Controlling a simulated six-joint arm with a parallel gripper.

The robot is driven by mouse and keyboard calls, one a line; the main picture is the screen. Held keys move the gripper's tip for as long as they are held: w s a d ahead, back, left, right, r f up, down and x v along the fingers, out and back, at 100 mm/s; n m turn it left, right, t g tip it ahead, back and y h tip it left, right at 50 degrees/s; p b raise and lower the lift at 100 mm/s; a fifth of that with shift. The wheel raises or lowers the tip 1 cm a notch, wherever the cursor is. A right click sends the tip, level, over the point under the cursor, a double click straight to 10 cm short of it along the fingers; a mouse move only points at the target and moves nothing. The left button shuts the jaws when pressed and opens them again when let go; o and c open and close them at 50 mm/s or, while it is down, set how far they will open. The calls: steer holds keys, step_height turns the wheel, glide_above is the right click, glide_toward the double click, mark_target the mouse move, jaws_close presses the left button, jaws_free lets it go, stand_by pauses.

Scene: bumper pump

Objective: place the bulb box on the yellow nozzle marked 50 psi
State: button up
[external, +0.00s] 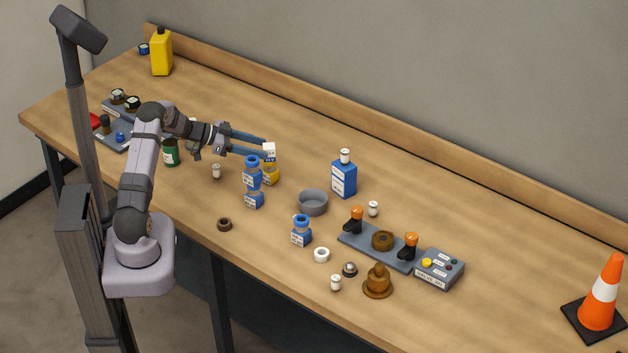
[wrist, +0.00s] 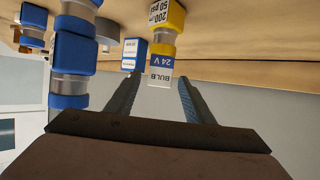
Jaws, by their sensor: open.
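The nozzle's label reads 50 psi. In the external view the bulb box (external: 269,149) is the white top above the yellow nozzle (external: 271,178). My gripper (external: 267,147) is open, with one finger on each side of the box; it also shows in the wrist view (wrist: 158,82). Whether the fingers touch the box I cannot tell.
Stacked blue nozzles (external: 253,170) stand close to the left of the yellow one. A blue carton (external: 344,178) with a white top is to the right, and a grey bowl (external: 313,202) is nearer the front. The table behind the yellow nozzle is clear.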

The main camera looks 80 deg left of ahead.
steer(key=b+v, duration=0.1)
steer(key=v, duration=0.7)
steer(key=shift+w, duration=0.1)
steer(key=w+d+r+y, duration=0.2)
steer(key=w, duration=0.4)
steer(key=w+d+r+y, duration=0.1)
steer(key=w, duration=0.6)
steer(key=w+d+f+n+g+y, duration=0.15)
steer(key=w+d+g, duration=0.25)
steer(key=d, duration=0.7)
steer(key=s+d+f+g+h, duration=0.1)
steer(key=s+d+f+g, duration=0.15)
steer(key=d, duration=0.55)
steer(key=s+d+f+g, duration=0.2)
steer(key=s+d+f, duration=0.15)
steer(key=d, duration=0.45)
steer(key=s+d+f+m+g+h, duration=0.1)
steer(key=s+d+f+g+h, duration=0.2)
steer(key=s+d, duration=1.4)
steer(key=shift+f+g, duration=0.2)
steer(key=shift+g, duration=0.85)
steer(key=shift+d+m+h, duration=0.1)
steer(key=shift+m+h, duration=0.15)
